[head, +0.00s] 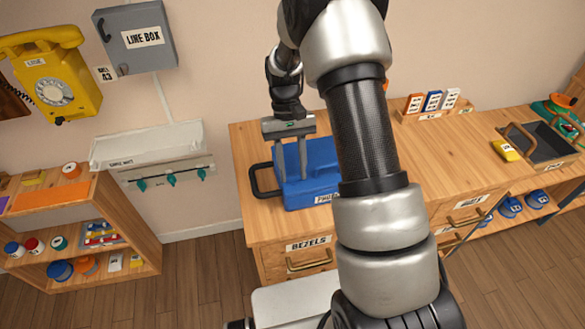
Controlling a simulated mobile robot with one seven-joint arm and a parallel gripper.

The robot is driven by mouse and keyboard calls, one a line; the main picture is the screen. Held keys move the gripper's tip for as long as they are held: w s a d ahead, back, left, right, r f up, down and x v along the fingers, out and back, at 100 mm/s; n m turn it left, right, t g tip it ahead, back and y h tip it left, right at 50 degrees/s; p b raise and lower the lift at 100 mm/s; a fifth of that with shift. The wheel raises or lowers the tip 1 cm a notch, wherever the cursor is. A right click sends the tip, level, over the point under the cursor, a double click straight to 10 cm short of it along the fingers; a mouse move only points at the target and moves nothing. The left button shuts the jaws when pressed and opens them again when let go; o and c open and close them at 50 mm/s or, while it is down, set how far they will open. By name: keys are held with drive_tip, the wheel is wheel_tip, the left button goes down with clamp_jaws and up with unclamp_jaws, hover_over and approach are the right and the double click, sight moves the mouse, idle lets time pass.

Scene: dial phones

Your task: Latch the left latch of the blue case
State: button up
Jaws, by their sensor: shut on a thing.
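The blue case (322,162) stands on the wooden counter, with its lid down as far as I can see. A black handle (262,182) sticks out at its left side, and a white label shows on its front. My gripper (293,178) points down over the left part of the case. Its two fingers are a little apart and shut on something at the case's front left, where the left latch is. The latch itself is too small and covered to make out. My arm hides the right part of the case.
The wooden counter (247,140) has drawers below, one labelled BEZELS. To the right are a card rack (432,108), a yellow block (505,150) and a dark tray (545,143). A yellow phone (52,85) and a grey line box (137,38) hang on the left wall.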

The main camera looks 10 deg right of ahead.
drive_tip(key=o, duration=1.1)
drive_tip(key=shift+r, duration=0.1)
drive_tip(key=v, duration=1.7)
drive_tip(key=shift+w+p, duration=0.15)
drive_tip(key=shift+p, duration=0.25)
